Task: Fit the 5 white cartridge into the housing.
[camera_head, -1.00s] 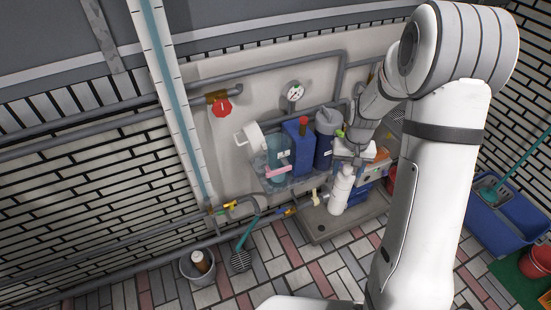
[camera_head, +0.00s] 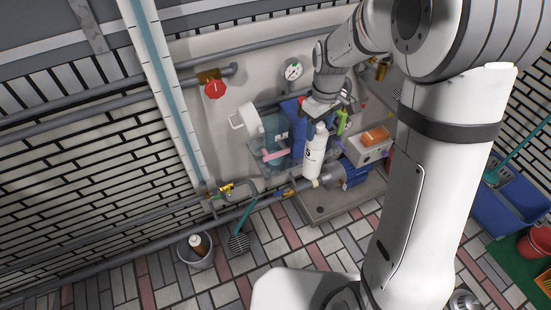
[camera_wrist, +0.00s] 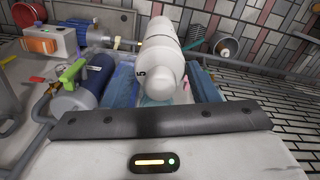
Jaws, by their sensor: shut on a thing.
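The white cartridge (camera_head: 314,160) has a dark "5" on its side and hangs slightly tilted below my gripper (camera_head: 321,118). My gripper is shut on its upper end. The cartridge also shows in the wrist view (camera_wrist: 158,55), narrowing toward the gripper, with the "5" on its left side. A clear teal-tinted housing (camera_head: 274,130) stands left of the cartridge on the wall piping. A blue housing (camera_head: 297,112) is just behind the cartridge, partly hidden by it and by my gripper. The cartridge appears apart from both, though depth is hard to judge.
A grey box with an orange top (camera_head: 374,138) and a blue motor (camera_head: 351,173) are right of the cartridge. A dark blue cylinder (camera_wrist: 95,78) shows close by in the wrist view. A yellow-handled valve (camera_head: 227,189) and a pail (camera_head: 195,251) are lower left. The tiled floor in front is mostly open.

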